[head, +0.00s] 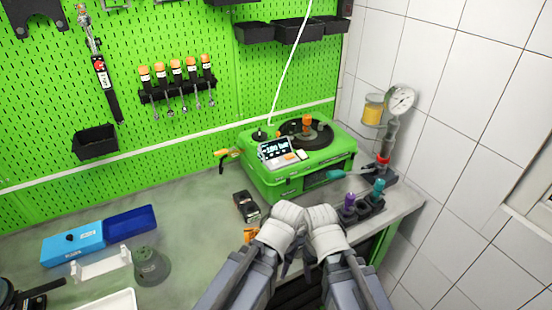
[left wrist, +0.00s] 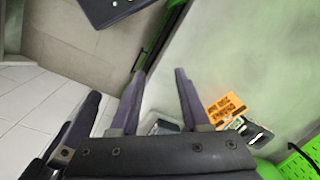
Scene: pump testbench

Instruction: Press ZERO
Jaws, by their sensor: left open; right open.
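The green pump testbench (head: 300,165) stands on the bench against the back wall. Its small tilted display (head: 275,149) shows a bar reading that I cannot read surely. Small orange and white parts sit beside the display; I cannot make out a ZERO label. My left gripper (head: 286,266) and right gripper (head: 308,264) are close together at the bench's front edge, in front of and apart from the testbench; my wrists partly hide them. In the left wrist view my left gripper (left wrist: 158,85) is open and empty. A dark finger of my right gripper (left wrist: 75,130) shows beside it.
An orange label (left wrist: 226,108) and a black device (head: 246,206) lie near my left gripper. Purple and teal tools (head: 363,203) stand at the right front edge. A gauge (head: 401,100) stands behind them. Blue bins (head: 72,243) lie left. The bench middle has free room.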

